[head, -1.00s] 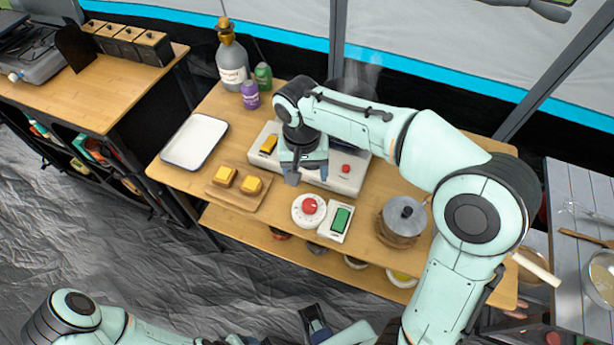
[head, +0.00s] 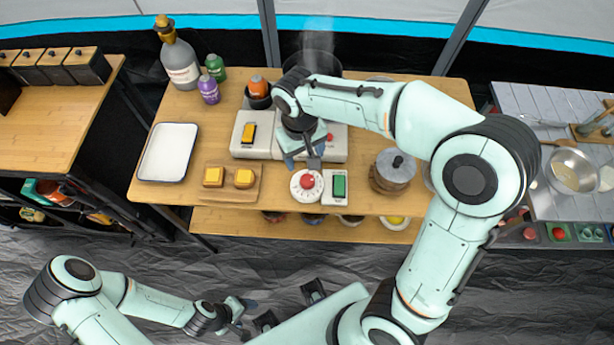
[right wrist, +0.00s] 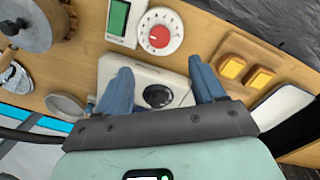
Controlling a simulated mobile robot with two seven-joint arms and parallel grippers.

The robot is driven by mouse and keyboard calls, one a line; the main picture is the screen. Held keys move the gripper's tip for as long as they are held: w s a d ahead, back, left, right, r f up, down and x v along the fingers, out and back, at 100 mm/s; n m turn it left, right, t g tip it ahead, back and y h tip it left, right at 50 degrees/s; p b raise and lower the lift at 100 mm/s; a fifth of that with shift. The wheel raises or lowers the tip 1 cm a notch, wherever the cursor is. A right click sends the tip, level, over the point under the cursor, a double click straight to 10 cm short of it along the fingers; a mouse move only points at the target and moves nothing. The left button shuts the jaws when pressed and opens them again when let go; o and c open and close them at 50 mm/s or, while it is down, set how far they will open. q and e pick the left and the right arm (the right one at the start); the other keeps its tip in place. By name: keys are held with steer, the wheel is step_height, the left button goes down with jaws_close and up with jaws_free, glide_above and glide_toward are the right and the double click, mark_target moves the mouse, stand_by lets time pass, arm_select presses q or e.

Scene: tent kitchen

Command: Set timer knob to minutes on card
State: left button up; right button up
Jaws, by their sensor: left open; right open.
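The timer (head: 297,193) is a round white dial with a red centre knob (head: 308,181), near the front edge of the wooden table. A white device with a green panel (head: 339,186) stands just right of it; I cannot read any minutes there. My right gripper (head: 303,161) is open and empty, just behind the timer. In the right wrist view, the red knob (right wrist: 159,36) and green panel (right wrist: 119,17) lie beyond the parted blue fingers (right wrist: 161,70). The knob is not between them. My left gripper (head: 240,313) is open, low in front of the table.
A white appliance (head: 241,143) with a yellow switch is behind the timer, partly under my right arm. A board (head: 228,197) with two yellow-topped pieces and a white tray (head: 168,153) are left. A lidded pot (head: 392,172) is right. Bottles (head: 180,65) stand at back left.

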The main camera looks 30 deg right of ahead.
mark_target(307, 180)
arm_select(q)
steer(key=shift+s+f+b, duration=0.55)
steer(key=shift+f+b, duration=0.1)
steer(key=shift+f, duration=0.2)
arm_select(e)
steer(key=f, duration=1.2)
steer(key=shift+d+f, duration=0.35)
steer(key=shift+d, duration=0.05)
steer(key=shift+c, duration=0.3)
steer(key=c, duration=1)
